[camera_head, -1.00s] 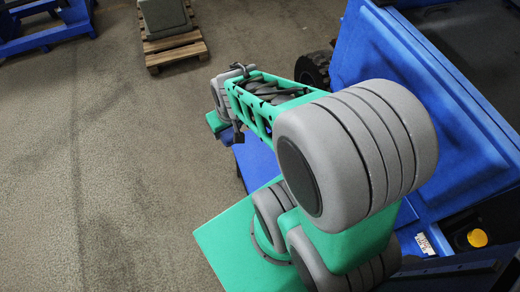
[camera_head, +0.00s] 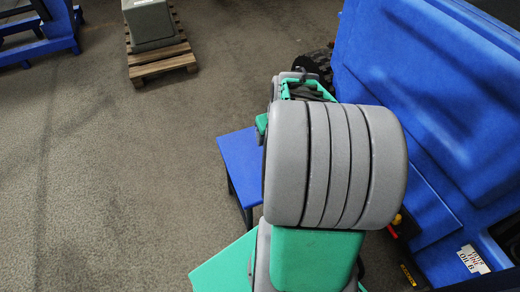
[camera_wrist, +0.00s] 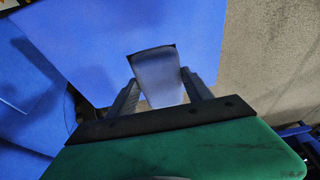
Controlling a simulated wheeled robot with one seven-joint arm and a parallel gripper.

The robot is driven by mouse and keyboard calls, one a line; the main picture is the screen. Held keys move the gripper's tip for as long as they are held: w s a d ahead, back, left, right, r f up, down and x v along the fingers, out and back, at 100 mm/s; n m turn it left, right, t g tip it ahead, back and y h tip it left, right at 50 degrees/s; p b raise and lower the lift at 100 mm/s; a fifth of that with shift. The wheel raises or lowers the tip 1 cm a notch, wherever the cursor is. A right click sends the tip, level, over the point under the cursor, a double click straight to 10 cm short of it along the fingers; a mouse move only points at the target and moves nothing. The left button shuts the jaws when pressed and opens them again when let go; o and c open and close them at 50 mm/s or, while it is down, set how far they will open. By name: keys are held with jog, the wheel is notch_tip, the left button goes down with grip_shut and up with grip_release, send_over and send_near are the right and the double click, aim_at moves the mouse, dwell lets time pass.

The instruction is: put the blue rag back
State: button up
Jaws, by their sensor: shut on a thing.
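My gripper (camera_wrist: 158,84) is shut on a pale blue-grey piece, which I take for the blue rag (camera_wrist: 158,66), in the wrist view. The rag stands out between the two dark fingers, with dark corners at its far edge. Behind it is the flat blue top of a small table (camera_wrist: 110,25). I cannot tell whether the rag touches that top. In the head view the blue table (camera_head: 238,158) shows left of my arm, which hides the gripper and the rag.
A large blue machine body (camera_head: 430,110) stands close on the right, with a dark tyre (camera_head: 318,66) beside my arm. A wooden pallet (camera_head: 162,66) with a grey block (camera_head: 150,20) is at the back left. A blue stand (camera_head: 48,28) is at far left. The left floor is clear.

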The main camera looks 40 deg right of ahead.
jog(key=b, duration=0.2)
send_over(259, 149)
jog(key=s, duration=0.1)
jog(key=f, duration=0.5)
jog(key=shift+s+a+f, duration=0.1)
jog(key=shift+s+f, duration=0.1)
jog(key=shift+f, duration=0.2)
jog(key=shift+s+b+x, duration=0.2)
jog(key=shift+b+x, duration=0.5)
jog(key=shift+x, duration=0.95)
jog(key=shift+a+f, duration=0.1)
jog(key=shift+f, duration=0.05)
jog(key=shift+f, duration=0.15)
jog(key=o, duration=1.3)
